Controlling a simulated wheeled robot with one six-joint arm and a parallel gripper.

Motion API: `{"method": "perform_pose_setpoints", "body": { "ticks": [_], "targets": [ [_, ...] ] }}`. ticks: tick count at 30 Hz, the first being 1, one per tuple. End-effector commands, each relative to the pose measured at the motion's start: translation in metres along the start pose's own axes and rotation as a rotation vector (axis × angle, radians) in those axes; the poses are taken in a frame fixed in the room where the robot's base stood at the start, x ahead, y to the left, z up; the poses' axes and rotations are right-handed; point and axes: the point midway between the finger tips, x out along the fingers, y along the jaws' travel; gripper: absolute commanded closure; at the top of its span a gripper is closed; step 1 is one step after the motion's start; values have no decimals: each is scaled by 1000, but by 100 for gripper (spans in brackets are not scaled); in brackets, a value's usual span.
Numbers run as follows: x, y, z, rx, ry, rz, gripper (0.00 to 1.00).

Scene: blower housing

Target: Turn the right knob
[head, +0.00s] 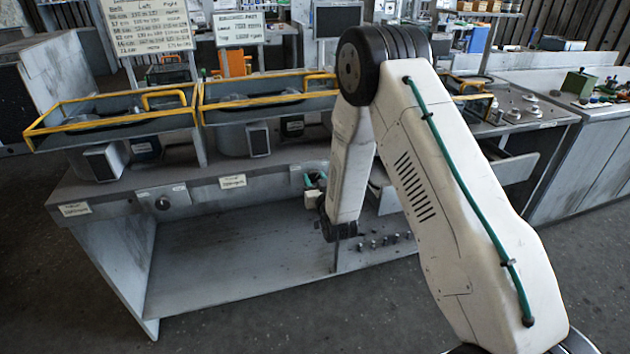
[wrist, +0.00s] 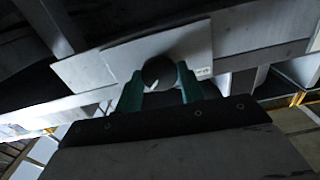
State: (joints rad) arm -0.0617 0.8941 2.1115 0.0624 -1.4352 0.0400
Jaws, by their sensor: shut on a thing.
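The right knob (wrist: 159,72) is round and dark and sits on a pale plate (wrist: 110,65) on the bench front. My gripper (wrist: 160,84) is shut on it, with one green finger on each side. In the head view my gripper (head: 315,181) is at the bench's front rail, partly behind my arm, and the right knob is hidden there. The left knob (head: 162,203) is dark and round, on a similar plate at the left of the rail. The knob's turn angle cannot be read.
Yellow-railed trays (head: 110,110) stand on the bench above the rail. Small labels (head: 232,181) are fixed along the rail. The bench's lower shelf (head: 235,265) is mostly bare, with small parts (head: 375,243) at its right. Two text boards (head: 148,25) stand behind.

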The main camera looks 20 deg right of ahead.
Motion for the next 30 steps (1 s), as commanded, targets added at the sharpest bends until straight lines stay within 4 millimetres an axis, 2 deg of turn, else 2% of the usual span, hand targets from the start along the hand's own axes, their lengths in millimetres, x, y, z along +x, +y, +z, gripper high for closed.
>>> {"method": "perform_pose_setpoints", "body": {
  "ticks": [21, 30],
  "targets": [
    [0, -1, 0, -557, -1, 0, 84],
    [0, -1, 1, -728, -1, 0, 84]
  ]
}}
